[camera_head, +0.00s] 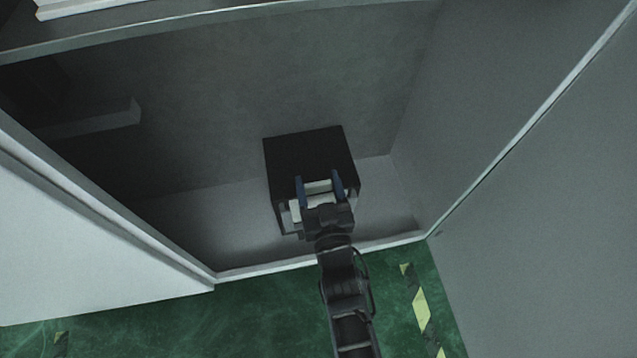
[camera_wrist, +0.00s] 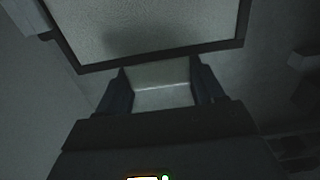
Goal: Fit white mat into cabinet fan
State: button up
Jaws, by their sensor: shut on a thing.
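The cabinet fan (camera_head: 305,155) is a black box low inside the open cabinet, near its back wall. My gripper (camera_head: 319,186) is at the front of this box, with its two blue fingers shut on a pale piece that looks like a grip of the white mat. In the wrist view, my gripper (camera_wrist: 160,78) has the pale piece between its fingers. Just beyond them is the white mat (camera_wrist: 150,25), a pale speckled panel bordered by a dark frame. The gripper and arm hide much of the box's front, and I cannot tell how deep the mat sits.
The cabinet floor (camera_head: 225,225) is bare on both sides of the box. A front sill (camera_head: 265,267) runs below my arm. Open door panels stand at left (camera_head: 80,240) and right (camera_head: 560,220). A grey ledge (camera_head: 95,120) juts out at the left inside.

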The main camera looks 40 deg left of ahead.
jog(key=shift+f+b, duration=0.55)
jog(key=shift+f, duration=0.1)
jog(key=o, duration=1.5)
jog(key=shift+p+v, duration=1.4)
jog(key=shift+v, duration=2.55)
